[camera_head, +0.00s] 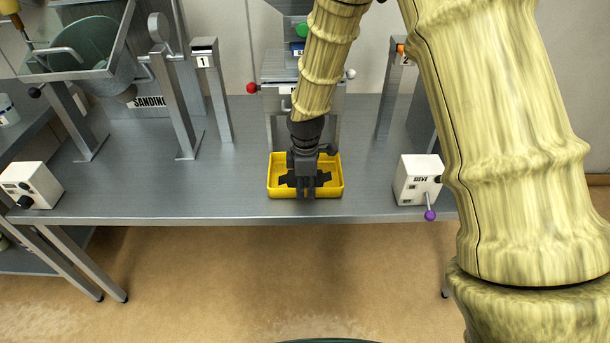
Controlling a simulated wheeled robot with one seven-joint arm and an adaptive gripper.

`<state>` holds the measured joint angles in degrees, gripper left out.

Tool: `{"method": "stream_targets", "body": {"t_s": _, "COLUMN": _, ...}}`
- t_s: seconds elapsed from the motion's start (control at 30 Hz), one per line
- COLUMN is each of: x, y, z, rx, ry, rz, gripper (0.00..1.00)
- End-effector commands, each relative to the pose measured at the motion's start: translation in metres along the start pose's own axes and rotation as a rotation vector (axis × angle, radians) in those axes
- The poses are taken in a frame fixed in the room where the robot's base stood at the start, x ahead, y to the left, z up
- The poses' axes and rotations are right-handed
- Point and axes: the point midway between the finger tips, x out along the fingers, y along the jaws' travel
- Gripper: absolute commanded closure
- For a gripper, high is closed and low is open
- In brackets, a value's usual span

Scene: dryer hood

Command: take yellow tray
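The yellow tray (336,187) sits on the grey metal table near its front edge, at the middle of the head view. It is a shallow rectangular box with a raised rim. My gripper (305,192) is over the tray and reaches down to its front side. The gripper and wrist hide part of the tray's inside and front rim. Dark finger parts spread left and right over the tray floor. I cannot tell whether the fingers touch the rim or are closed on it.
The table (225,185) has free room left of the tray. A white sieve control box (418,180) with a purple-tipped lever stands to the right. Another white box (32,186) is at the far left. Metal posts and a machine (275,95) stand behind the tray.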

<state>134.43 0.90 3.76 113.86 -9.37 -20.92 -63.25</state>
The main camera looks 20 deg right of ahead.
Motion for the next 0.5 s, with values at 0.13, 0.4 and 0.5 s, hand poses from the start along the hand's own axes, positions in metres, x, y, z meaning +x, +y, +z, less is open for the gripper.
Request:
{"method": "stream_targets", "body": {"t_s": 0.13, "x": 0.015, "y": 0.000, "z": 0.001, "rx": 0.000, "ry": 0.000, "rz": -0.001, "gripper": 0.71}}
{"method": "stream_targets", "body": {"t_s": 0.4, "x": 0.018, "y": 0.000, "z": 0.001, "rx": 0.001, "ry": 0.001, "rz": 0.001, "gripper": 0.71}}
{"method": "stream_targets", "body": {"t_s": 0.5, "x": 0.018, "y": 0.000, "z": 0.001, "rx": 0.001, "ry": 0.000, "rz": 0.000, "gripper": 0.89}}
